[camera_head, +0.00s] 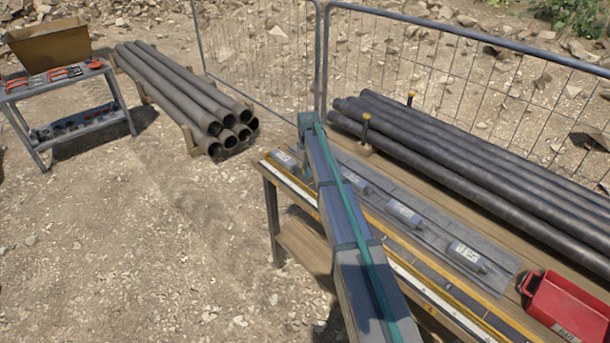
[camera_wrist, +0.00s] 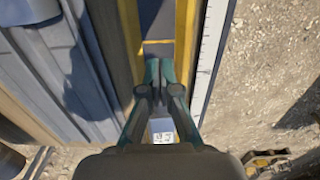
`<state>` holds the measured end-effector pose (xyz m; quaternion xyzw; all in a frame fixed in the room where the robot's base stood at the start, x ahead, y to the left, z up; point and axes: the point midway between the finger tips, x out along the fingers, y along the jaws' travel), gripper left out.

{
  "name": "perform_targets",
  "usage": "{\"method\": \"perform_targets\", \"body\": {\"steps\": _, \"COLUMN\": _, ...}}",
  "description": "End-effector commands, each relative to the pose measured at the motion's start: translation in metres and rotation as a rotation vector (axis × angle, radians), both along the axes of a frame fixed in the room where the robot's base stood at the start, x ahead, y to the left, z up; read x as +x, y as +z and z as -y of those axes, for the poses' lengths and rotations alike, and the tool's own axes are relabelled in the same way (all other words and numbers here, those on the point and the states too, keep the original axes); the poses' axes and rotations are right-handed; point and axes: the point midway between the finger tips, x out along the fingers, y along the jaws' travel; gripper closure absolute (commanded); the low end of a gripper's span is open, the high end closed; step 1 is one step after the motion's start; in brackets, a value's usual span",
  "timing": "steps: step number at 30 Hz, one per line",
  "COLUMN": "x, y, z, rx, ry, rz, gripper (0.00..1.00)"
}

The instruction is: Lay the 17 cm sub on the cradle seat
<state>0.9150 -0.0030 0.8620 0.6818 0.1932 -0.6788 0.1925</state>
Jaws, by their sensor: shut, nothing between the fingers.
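My gripper (camera_wrist: 160,64) is shut and empty in the wrist view, with its fingertips together over a yellow-edged channel (camera_wrist: 186,25). A pale piece with a printed label (camera_wrist: 163,130) shows between the finger links; I cannot tell whether it is a sub or a tag. Several short grey labelled subs, such as a near one (camera_head: 467,254), a middle one (camera_head: 403,212) and a farther one (camera_head: 355,182), lie in a row on a grey mat (camera_head: 508,268). I cannot tell which is 17 cm. I cannot make out the cradle seat for certain.
A white measuring strip (camera_head: 425,287) runs along the bench's front edge. A red bin (camera_head: 568,307) stands at the near right end. Long dark pipes (camera_head: 480,165) lie behind the bench, before a mesh fence. A tool cart (camera_head: 70,105) and rusty pipes (camera_head: 185,90) stand left.

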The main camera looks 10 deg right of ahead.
Motion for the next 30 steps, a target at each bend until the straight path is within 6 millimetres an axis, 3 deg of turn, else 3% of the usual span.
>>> {"method": "perform_targets", "body": {"steps": 6, "x": 0.001, "y": 0.041, "z": -0.001, "rx": 0.000, "ry": 0.001, "rz": 0.001, "gripper": 1.00}}
{"method": "perform_targets", "body": {"steps": 12, "x": 0.001, "y": 0.067, "z": -0.001, "rx": 0.000, "ry": 0.001, "rz": 0.000, "gripper": 1.00}}
{"method": "perform_targets", "body": {"steps": 25, "x": 0.000, "y": 0.078, "z": -0.001, "rx": 0.000, "ry": 0.001, "rz": -0.001, "gripper": 1.00}}
{"method": "perform_targets", "body": {"steps": 30, "x": 0.001, "y": 0.076, "z": -0.003, "rx": 0.008, "ry": -0.016, "rz": 0.005, "gripper": 0.73}}
